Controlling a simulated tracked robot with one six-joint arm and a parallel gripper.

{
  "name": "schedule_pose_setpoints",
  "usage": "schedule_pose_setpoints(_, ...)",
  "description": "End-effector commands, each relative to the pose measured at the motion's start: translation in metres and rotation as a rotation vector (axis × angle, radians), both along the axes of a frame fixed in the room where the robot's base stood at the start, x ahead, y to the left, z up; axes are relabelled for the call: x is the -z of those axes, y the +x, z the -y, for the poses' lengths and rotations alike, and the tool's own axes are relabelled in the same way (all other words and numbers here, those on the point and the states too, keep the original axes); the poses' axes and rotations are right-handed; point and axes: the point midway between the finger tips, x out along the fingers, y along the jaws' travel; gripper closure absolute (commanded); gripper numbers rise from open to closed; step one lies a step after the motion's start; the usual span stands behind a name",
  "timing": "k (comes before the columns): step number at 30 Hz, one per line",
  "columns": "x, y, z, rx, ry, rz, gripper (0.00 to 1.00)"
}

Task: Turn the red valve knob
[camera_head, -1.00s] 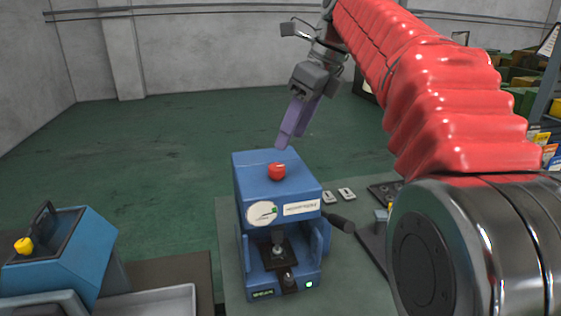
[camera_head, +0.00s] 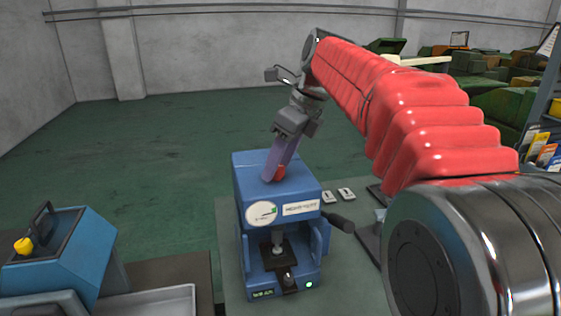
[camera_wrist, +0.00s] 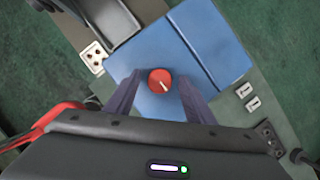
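The red valve knob (camera_wrist: 160,80) sits on top of the blue machine (camera_head: 276,207). In the wrist view it is round with a white pointer mark toward the lower right. In the head view the knob (camera_head: 280,172) is partly hidden behind a purple finger. My gripper (camera_wrist: 157,90) is open, with its two purple fingers on either side of the knob. A gap shows between each finger and the knob in the wrist view. In the head view my gripper (camera_head: 275,172) is low over the machine's top and slightly tilted.
Another blue machine (camera_head: 62,255) with a yellow knob stands at the left, beside a grey tray (camera_head: 165,302). A black handle (camera_head: 338,222) sticks out to the right of the middle machine. Shelves with boxes stand at far right.

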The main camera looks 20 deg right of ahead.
Motion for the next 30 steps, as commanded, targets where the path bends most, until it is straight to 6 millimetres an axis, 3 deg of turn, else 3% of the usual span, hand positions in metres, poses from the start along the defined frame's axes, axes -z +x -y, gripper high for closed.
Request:
schedule_pose_setpoints(17, -0.0003, -0.0001, -0.0002, 0.0, 0.0, 0.0, 0.92)
schedule_pose_setpoints(30, -0.0001, 0.0007, 0.0011, -0.068, -0.001, 0.0, 0.92)
